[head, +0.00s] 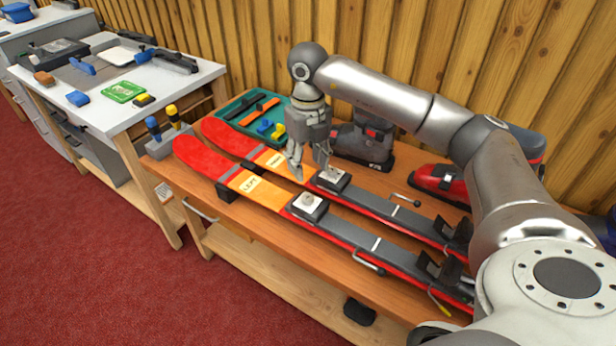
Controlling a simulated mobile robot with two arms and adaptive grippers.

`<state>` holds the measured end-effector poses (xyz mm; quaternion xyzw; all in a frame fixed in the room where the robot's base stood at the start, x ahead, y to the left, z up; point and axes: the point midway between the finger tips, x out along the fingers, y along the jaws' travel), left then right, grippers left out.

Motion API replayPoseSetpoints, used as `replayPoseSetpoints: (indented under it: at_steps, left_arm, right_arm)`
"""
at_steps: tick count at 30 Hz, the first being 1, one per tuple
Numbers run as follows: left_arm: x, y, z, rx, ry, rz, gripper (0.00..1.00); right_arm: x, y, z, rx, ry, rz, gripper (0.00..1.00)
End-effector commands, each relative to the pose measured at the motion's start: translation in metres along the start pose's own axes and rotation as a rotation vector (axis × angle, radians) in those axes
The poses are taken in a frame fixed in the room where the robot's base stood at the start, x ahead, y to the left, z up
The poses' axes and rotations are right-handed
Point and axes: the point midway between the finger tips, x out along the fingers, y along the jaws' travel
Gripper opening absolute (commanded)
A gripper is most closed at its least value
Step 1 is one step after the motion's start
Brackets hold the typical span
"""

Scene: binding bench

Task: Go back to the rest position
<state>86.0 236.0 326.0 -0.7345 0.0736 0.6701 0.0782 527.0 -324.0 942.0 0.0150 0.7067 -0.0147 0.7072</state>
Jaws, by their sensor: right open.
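My right gripper (309,166) is open and points down above the far ski, just left of its toe piece. I see nothing between its fingers. The near ski (258,189), marked LEFT, and the far ski (228,137) lie side by side on the wooden bench (185,190). Each has a red and orange front and a dark rear part. A toe piece with a light top sits on the near ski (307,204) and another on the far ski (332,179). Heel pieces stand at the right ends. My left gripper is not in view.
A green tray (236,107) with tools lies behind the skis. A dark boot (362,145) and a red boot (436,182) are at the back of the bench. Screwdrivers (153,127) stand at the left end. A white-topped table (107,113) holds several items. Red carpet in front is clear.

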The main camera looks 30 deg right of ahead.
Motion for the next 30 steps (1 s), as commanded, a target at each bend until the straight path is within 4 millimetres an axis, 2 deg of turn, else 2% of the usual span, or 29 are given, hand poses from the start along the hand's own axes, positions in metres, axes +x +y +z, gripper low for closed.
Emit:
replayPoseSetpoints:
  at_steps: [6, 20, 23, 26, 29, 30]
  left_arm:
    - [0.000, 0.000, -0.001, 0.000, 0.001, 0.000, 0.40]
    - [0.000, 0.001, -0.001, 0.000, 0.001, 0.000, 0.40]
    - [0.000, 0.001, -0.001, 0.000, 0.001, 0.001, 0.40]
    - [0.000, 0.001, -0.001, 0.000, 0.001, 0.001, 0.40]
    - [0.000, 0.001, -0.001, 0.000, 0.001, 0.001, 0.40]
    - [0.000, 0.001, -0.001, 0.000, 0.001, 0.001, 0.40]
  right_arm:
    - [-0.014, 0.000, 0.000, -0.001, 0.000, 0.000, 0.47]
    - [-0.014, 0.000, 0.000, -0.001, 0.001, 0.000, 0.47]
    - [-0.011, 0.006, 0.000, -0.011, -0.001, 0.015, 0.47]
    - [-0.001, 0.033, -0.001, -0.056, -0.014, 0.095, 0.47]
    - [0.012, 0.086, -0.004, -0.133, -0.039, 0.260, 0.47]
    - [0.015, 0.112, -0.007, -0.162, -0.053, 0.347, 0.47]
